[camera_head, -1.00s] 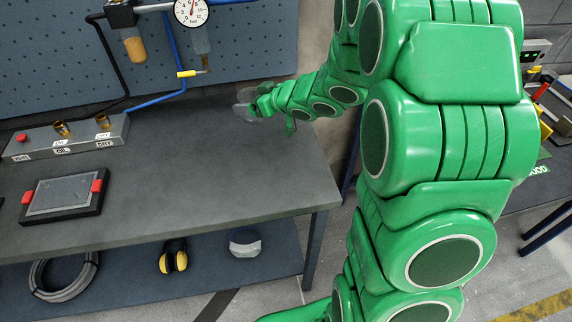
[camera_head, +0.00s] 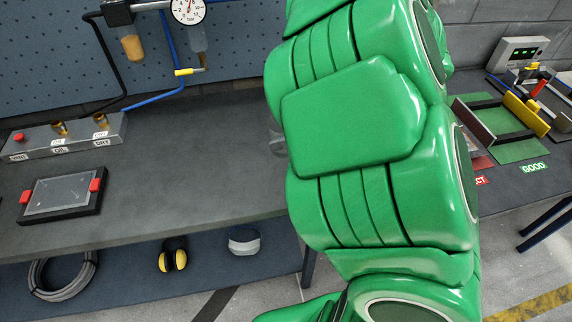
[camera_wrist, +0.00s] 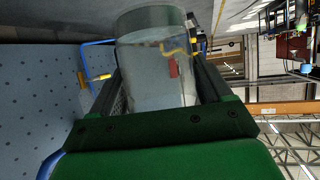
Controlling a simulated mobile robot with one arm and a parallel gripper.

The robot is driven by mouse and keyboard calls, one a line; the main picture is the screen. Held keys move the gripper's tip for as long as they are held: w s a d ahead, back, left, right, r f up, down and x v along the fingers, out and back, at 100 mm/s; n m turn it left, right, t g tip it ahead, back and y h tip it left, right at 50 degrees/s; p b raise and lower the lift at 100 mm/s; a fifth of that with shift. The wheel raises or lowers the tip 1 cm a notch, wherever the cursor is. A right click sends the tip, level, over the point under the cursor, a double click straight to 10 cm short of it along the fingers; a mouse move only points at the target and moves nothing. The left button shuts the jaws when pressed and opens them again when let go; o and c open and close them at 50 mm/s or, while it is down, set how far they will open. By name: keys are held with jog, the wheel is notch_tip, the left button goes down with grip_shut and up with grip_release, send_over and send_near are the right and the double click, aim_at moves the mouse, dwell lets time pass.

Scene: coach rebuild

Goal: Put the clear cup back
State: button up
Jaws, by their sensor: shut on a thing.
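The clear cup (camera_wrist: 150,85) is a see-through cylinder with a dark green-grey end. It fills the middle of the wrist view. My gripper (camera_wrist: 160,82) is shut on it, with one dark finger on each side. In the head view my green arm hides the gripper and most of the cup. Only a faint clear edge (camera_head: 277,138) shows at the arm's left side, over the right part of the bench.
A grey block (camera_head: 80,138) with brass fittings and labels stands at the bench's back left. A gauge (camera_head: 188,10) and an amber bowl (camera_head: 133,47) hang above. A framed panel (camera_head: 62,194) lies in front. The bench middle (camera_head: 190,150) is clear. Sorting trays (camera_head: 500,130) stand at right.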

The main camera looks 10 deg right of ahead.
jog(key=s+d+n+g, duration=0.1)
jog(key=s+d, duration=0.1)
jog(key=s, duration=0.6)
jog(key=w+f, duration=0.1)
jog(key=w, duration=0.2)
jog(key=w+f, duration=0.1)
jog(key=w, duration=0.2)
jog(key=w+f, duration=0.2)
jog(key=shift+w+a, duration=0.1)
jog(key=shift+w, duration=0.3)
jog(key=shift+w+a+f, duration=0.1)
jog(key=shift+w+f, duration=1.1)
jog(key=shift+f, duration=0.25)
jog(key=shift+w+f, duration=1.2)
jog(key=shift+f, duration=1.75)
jog(key=shift+f, duration=0.15)
jog(key=o, duration=1.1)
jog(key=shift+c, duration=0.2)
